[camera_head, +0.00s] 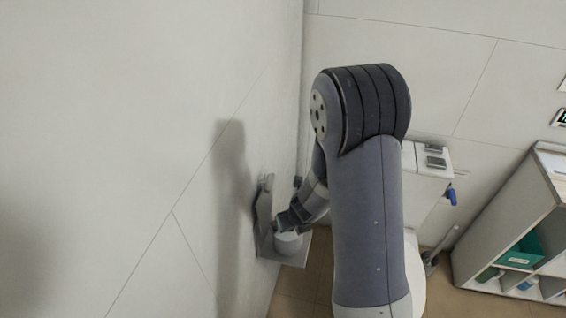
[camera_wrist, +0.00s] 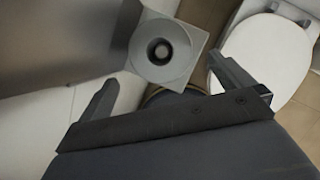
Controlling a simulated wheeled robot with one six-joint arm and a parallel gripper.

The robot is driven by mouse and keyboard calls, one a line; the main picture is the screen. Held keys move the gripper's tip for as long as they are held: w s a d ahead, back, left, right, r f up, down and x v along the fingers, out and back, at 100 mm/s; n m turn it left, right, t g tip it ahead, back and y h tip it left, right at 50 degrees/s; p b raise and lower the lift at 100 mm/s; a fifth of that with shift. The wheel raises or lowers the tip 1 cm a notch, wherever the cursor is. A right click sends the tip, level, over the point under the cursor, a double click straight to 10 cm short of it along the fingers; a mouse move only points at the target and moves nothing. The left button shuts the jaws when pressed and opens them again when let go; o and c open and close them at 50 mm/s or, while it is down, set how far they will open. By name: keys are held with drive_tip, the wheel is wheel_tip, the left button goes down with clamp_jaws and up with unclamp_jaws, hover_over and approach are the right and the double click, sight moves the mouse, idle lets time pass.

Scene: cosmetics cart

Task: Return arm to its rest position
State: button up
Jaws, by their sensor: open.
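My arm rises in the middle of the camera_head view and bends down to the left. My gripper (camera_head: 283,222) is at the left wall, close to a white roll (camera_head: 288,244) on a grey plate (camera_head: 293,260). In the camera_wrist view my gripper (camera_wrist: 162,72) is open, with its two dark fingers spread wide and nothing between them. The roll (camera_wrist: 146,35), with a dark hole in its middle, is seen end-on beyond the fingertips. I cannot tell whether a finger touches it.
A white toilet (camera_wrist: 262,60) stands right of the roll; its tank (camera_head: 429,160) shows behind my arm. A white shelf unit (camera_head: 497,205) with green boxes stands at the far right. The white wall (camera_head: 130,120) is close along the left. Some brown floor is clear.

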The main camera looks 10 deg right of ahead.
drive_tip(key=b+x, duration=0.6)
drive_tip(key=x, duration=0.4)
drive_tip(key=shift+f, duration=0.2)
drive_tip(key=shift+w+a, duration=0.1)
drive_tip(key=shift+w, duration=0.1)
drive_tip(key=shift+r+p, duration=0.25)
drive_tip(key=shift+p, duration=0.15)
drive_tip(key=shift+s, duration=0.1)
